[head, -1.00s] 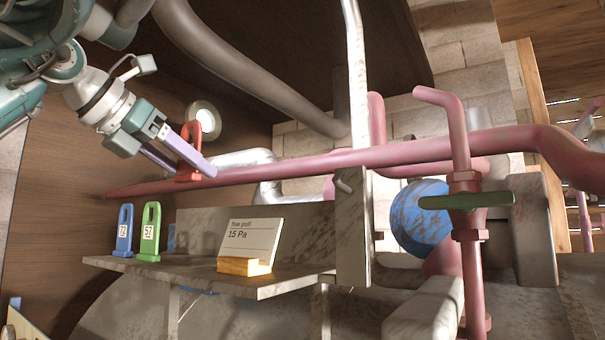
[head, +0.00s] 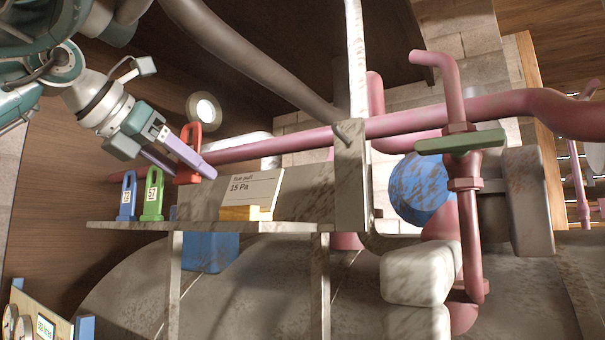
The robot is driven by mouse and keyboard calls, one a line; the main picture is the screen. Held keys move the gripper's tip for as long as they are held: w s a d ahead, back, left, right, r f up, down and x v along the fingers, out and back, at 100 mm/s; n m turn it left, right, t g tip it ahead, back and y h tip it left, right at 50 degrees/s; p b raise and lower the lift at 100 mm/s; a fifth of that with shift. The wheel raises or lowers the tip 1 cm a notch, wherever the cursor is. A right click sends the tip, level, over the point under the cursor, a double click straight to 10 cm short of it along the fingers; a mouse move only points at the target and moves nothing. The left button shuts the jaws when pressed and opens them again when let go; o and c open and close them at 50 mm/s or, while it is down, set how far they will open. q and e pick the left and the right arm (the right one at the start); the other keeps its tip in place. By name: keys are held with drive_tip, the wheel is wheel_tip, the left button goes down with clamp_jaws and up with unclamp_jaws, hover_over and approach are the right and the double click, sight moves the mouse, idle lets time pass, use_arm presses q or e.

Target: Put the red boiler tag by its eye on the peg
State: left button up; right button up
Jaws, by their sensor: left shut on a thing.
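The red boiler tag (head: 187,178) is upright between the pale lilac fingers of my left gripper (head: 195,172), which is shut on it. The tag's upper loop with the eye shows above the near finger; its middle is hidden behind that finger. The tag appears in front of the long pink pipe and above the left part of the shelf. A small peg (head: 340,132) sticks out near the top of the grey upright plate (head: 350,185), well to the right of the tag and apart from it. My right gripper is not in view.
A blue tag (head: 128,199) and a green tag (head: 151,200) stand at the left of the grey shelf (head: 130,227). A "flue pull 15 Pa" card (head: 252,190) in a wooden holder (head: 245,213) stands between the red tag and the plate. The pink pipe (head: 270,145) runs behind.

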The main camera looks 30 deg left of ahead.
use_arm(q)
drive_tip(key=shift+f+b, duration=1.85)
drive_tip(key=shift+f, duration=0.4)
drive_tip(key=shift+f+b, duration=0.5)
drive_tip(key=shift+f, duration=0.05)
drive_tip(key=o, duration=1.4)
drive_tip(key=shift+c, duration=0.2)
drive_tip(key=shift+c, duration=0.8)
drive_tip(key=shift+s, duration=0.1)
drive_tip(key=shift+s+r, duration=0.25)
drive_tip(key=shift+s, duration=0.25)
